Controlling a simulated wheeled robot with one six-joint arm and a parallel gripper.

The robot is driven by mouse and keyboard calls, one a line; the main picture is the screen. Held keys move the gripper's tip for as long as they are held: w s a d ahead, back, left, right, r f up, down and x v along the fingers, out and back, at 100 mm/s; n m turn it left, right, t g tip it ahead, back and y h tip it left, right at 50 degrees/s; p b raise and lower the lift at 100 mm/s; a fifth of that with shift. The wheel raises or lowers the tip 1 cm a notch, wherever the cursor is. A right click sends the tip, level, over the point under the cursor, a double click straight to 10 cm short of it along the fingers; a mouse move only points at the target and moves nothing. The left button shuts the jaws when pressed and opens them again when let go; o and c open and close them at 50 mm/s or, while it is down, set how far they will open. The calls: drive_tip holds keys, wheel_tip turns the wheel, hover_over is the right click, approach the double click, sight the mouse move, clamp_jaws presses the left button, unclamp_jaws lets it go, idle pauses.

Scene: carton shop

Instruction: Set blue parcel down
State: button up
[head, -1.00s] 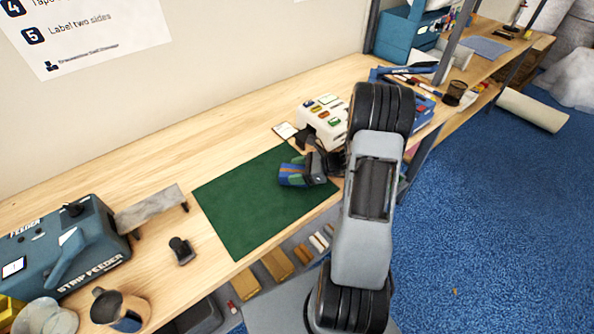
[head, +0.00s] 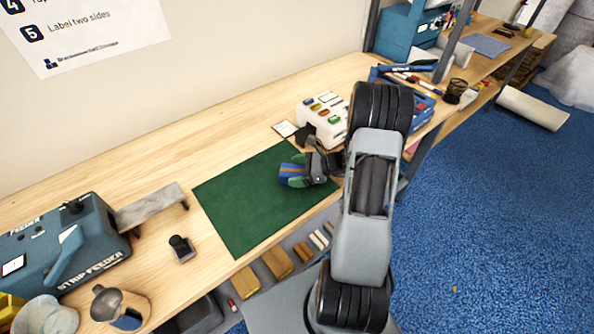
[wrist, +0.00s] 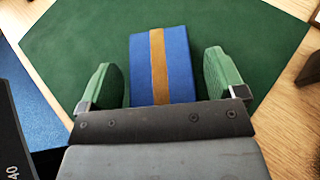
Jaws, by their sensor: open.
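The blue parcel (wrist: 178,58), with an orange-brown band down its middle, rests on the green mat (wrist: 75,40) in the wrist view. In the head view the parcel (head: 289,172) is near the right part of the mat (head: 240,215). My gripper (wrist: 168,80) is open, with one green finger on each side of the parcel and a visible gap on both sides. In the head view my gripper (head: 297,171) is low over the mat, and its fingers partly cover the parcel.
A white device with coloured buttons (head: 325,122) stands just behind my gripper. A strip feeder (head: 65,248), a grey bracket (head: 152,207) and a small black stamp-like item (head: 181,247) are to the left. The mat's left half is clear.

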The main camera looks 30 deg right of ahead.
drive_tip(key=shift+r, duration=0.2)
drive_tip(key=b+v, duration=0.2)
drive_tip(key=v, duration=0.8)
drive_tip(key=shift+s+d, duration=0.1)
drive_tip(key=shift+d, duration=0.1)
drive_tip(key=shift+s+d+r, duration=0.2)
drive_tip(key=shift+d, duration=0.05)
drive_tip(key=shift+s+r, duration=0.1)
drive_tip(key=shift+r, duration=0.15)
drive_tip(key=s+a+r+n+g+h, duration=0.1)
drive_tip(key=s+a+r+n+h, duration=0.4)
drive_tip(key=a+n, duration=0.4)
drive_tip(key=s+a+r+n+g+h, duration=0.2)
drive_tip(key=s+a+r+n+h, duration=0.3)
drive_tip(key=a+n, duration=0.5)
wheel_tip(320, 180, up, 2)
drive_tip(key=n+h, duration=0.1)
drive_tip(key=n, duration=0.5)
